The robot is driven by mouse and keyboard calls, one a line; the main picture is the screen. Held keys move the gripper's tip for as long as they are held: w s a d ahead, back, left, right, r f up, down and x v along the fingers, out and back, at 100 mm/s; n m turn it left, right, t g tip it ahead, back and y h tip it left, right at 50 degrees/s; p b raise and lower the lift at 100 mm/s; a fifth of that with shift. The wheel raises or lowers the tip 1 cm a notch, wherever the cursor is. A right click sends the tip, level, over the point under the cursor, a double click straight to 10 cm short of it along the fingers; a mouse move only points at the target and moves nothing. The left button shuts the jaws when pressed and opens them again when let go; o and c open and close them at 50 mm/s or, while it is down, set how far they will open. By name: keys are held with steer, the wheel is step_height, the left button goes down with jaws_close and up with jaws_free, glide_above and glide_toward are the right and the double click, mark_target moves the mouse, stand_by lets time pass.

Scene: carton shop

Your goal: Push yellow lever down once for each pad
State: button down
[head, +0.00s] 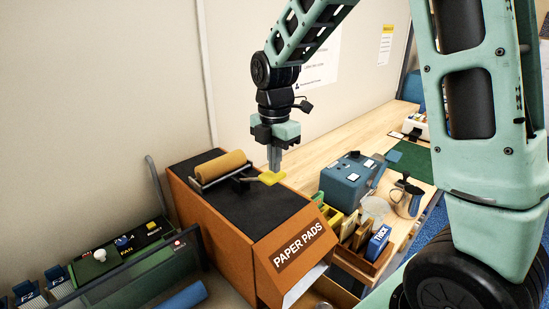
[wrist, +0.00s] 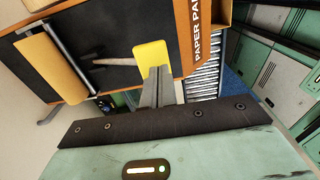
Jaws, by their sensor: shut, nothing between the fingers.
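The yellow lever (head: 268,177) sticks out over the black top of the orange-brown paper pads dispenser (head: 232,258). In the wrist view the yellow lever tip (wrist: 151,54) shows at the end of a pale rod. My gripper (head: 274,168) is shut and empty, pointing down, with its fingertips at the yellow tip. In the wrist view my fingertips (wrist: 157,72) overlap the lever's near edge; whether they touch it I cannot tell.
A tan roller (head: 219,166) lies on the dispenser top beside the lever. A green and black panel (head: 122,255) is at left.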

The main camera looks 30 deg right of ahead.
steer(key=shift+f, duration=0.5)
steer(key=shift+f, duration=0.1)
